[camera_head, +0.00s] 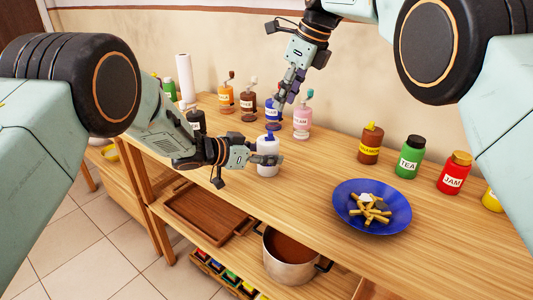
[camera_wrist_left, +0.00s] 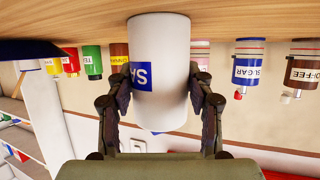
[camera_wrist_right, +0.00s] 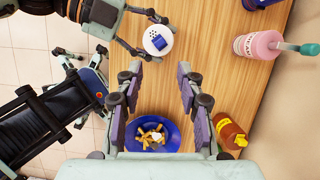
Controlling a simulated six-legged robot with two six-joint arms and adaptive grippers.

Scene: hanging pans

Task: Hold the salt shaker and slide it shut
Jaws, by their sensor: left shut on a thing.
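The white salt shaker (camera_head: 267,170) is upright at the front part of the wooden counter. My left gripper (camera_head: 270,159) is shut around its body from the left; in the left wrist view the shaker (camera_wrist_left: 160,40) sits between both fingers (camera_wrist_left: 160,105), with a blue label partly hidden. The right wrist view shows the shaker's round top (camera_wrist_right: 153,36) with dark holes visible beside a blue slider (camera_wrist_right: 160,44). My right gripper (camera_wrist_right: 158,70) is open and empty, pointing down above and behind the shaker; it also shows in the head view (camera_head: 279,106).
A pink bottle (camera_head: 302,121) and several labelled jars stand along the wall. A blue plate (camera_head: 350,215) with food is to the right. A pot (camera_head: 290,262) and wooden tray (camera_head: 205,216) are on the shelf below. Counter between shaker and plate is clear.

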